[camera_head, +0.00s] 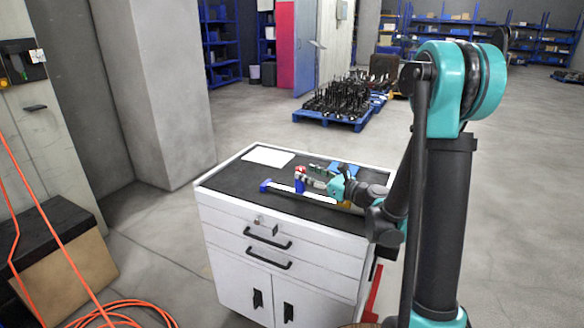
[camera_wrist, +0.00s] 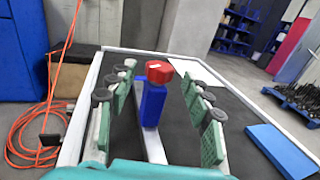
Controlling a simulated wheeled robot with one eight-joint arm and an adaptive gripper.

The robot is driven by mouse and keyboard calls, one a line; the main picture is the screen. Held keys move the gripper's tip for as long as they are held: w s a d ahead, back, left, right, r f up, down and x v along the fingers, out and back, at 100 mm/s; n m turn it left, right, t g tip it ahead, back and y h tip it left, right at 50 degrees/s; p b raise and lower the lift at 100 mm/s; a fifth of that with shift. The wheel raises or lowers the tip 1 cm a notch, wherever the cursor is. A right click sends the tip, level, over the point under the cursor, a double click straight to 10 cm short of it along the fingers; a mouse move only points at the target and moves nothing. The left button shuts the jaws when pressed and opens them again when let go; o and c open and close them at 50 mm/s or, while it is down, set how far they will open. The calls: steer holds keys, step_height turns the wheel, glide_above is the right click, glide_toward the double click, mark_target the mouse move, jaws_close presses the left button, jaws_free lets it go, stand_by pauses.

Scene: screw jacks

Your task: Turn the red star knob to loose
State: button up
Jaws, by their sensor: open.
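The red star knob (camera_wrist: 159,71) sits on top of a blue block (camera_wrist: 153,104) in the wrist view. The block stands on a pale rail (camera_wrist: 152,150) on the cabinet top. My gripper (camera_wrist: 160,88) is open, with one green-padded finger on each side of the knob and a gap showing on both sides. In the head view the red knob (camera_head: 300,171) shows just left of my gripper (camera_head: 318,183), which reaches in level from the right. The rail has a blue end piece (camera_head: 265,186) at its left. My gripper hides part of the rail.
The white cabinet (camera_head: 285,231) has a dark top with a raised light rim. A white sheet (camera_head: 268,156) lies at the back left, and a blue flat object (camera_wrist: 283,150) lies on the right. Orange cable (camera_wrist: 38,130) lies on the floor at left.

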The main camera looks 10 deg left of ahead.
steer(key=x, duration=0.7)
steer(key=shift+w+a, duration=0.15)
steer(key=shift+a, duration=0.1)
jaws_close()
